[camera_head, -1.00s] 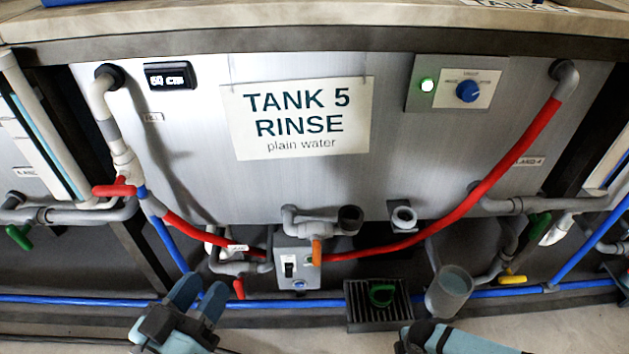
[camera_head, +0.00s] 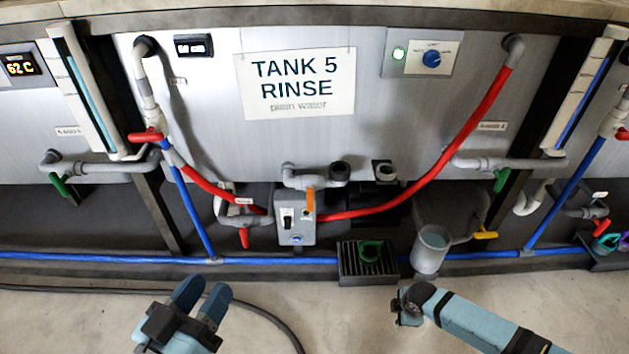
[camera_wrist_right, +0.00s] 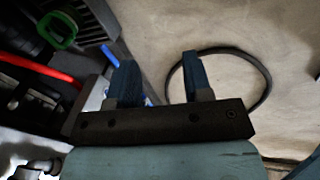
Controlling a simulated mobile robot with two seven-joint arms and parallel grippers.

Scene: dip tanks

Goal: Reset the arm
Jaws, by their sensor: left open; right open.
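My left gripper (camera_head: 201,298) is at the lower left of the head view, its two blue fingers apart and nothing between them. It is in front of the tank, over the pale floor. My right arm comes in from the lower right of the head view, and its gripper (camera_head: 408,305) shows only in part below the grey bucket. In the right wrist view the right gripper (camera_wrist_right: 160,82) has its two blue fingers spread, with nothing held between them. The tank (camera_head: 300,130) carries a sign reading TANK 5 RINSE plain water.
A red hose (camera_head: 455,160) hangs across the tank front. A blue pipe (camera_head: 100,257) runs along the base. The floor (camera_head: 310,310) is mostly clear.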

